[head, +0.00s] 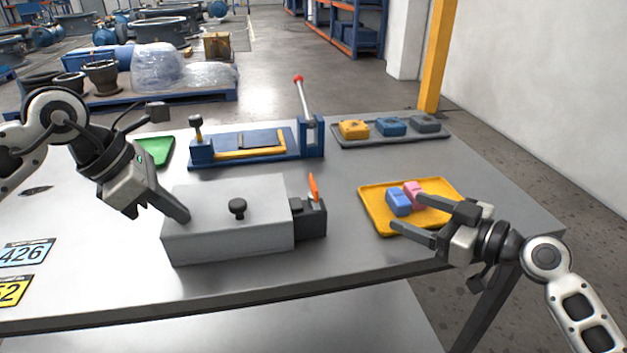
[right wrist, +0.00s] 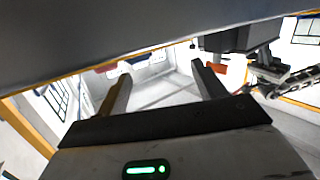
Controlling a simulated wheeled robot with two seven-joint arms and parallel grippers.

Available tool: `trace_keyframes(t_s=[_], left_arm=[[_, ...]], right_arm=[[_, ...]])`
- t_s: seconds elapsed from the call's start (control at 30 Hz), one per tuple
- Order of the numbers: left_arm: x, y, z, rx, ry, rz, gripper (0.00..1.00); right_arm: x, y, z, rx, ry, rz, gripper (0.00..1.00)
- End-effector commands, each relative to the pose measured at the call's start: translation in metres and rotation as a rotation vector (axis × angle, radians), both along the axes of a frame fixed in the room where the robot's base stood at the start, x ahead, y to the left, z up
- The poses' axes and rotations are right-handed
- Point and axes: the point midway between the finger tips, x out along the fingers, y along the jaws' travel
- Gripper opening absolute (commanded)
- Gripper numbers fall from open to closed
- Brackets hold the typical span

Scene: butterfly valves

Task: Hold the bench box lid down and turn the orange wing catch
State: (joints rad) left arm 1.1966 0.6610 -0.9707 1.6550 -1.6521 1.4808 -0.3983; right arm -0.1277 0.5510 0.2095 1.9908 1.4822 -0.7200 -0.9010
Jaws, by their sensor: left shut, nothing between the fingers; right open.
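The grey bench box (head: 226,240) stands on the table with its lid (head: 265,200) looking closed; a black knob (head: 237,207) sits on top. The orange wing catch (head: 313,188) stands nearly upright on a dark block (head: 311,219) at the box's right end. My left gripper (head: 184,216) is shut and empty, its tip at the lid's left part; whether it touches I cannot tell. My right gripper (head: 407,213) is open and empty, right of the catch, over the yellow tray's front. Its spread fingers show in the right wrist view (right wrist: 161,72), with an orange piece beyond, probably the catch.
The yellow tray (head: 374,213) holds a blue block (head: 398,202) and a pink block (head: 413,193). Behind stand a blue fixture (head: 243,157) with a red-tipped lever (head: 303,97) and a grey tray (head: 375,140) of blocks.

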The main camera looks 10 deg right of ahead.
Motion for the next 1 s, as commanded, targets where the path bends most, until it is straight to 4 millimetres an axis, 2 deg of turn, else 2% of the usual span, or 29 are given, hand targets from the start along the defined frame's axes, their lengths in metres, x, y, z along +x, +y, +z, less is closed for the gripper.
trace_keyframes(t_s=[0.03, 0.1, 0.23, 0.33, 0.47, 0.6, 0.7, 0.83, 1.0], left_arm=[[-0.002, 0.000, -0.005, 0.008, 0.012, -0.003, 0.00], [-0.002, 0.000, -0.006, 0.008, 0.012, -0.003, 0.00], [-0.002, 0.000, -0.006, 0.008, 0.012, -0.003, 0.00], [-0.002, 0.000, -0.006, 0.009, 0.013, -0.003, 0.00], [-0.002, 0.000, -0.006, 0.009, 0.013, -0.003, 0.00], [-0.002, 0.000, -0.006, 0.008, 0.014, -0.004, 0.00], [-0.002, 0.000, -0.006, 0.008, 0.014, -0.004, 0.00], [-0.002, 0.000, -0.006, 0.008, 0.014, -0.004, 0.00], [-0.002, 0.000, -0.006, 0.008, 0.014, -0.004, 0.00]], right_arm=[[0.015, -0.006, 0.009, -0.009, 0.028, 0.035, 0.69], [0.030, -0.013, 0.018, -0.015, 0.084, 0.084, 0.69], [0.050, -0.022, 0.039, -0.027, 0.179, 0.180, 0.69], [0.059, -0.018, 0.054, -0.042, 0.235, 0.293, 0.69], [0.062, 0.008, 0.071, -0.079, 0.257, 0.506, 0.69], [0.058, 0.038, 0.088, -0.132, 0.230, 0.740, 0.69], [0.053, 0.052, 0.097, -0.163, 0.206, 0.858, 0.69], [0.049, 0.061, 0.102, -0.186, 0.187, 0.938, 0.69], [0.048, 0.078, 0.097, -0.191, 0.182, 0.958, 0.69]])
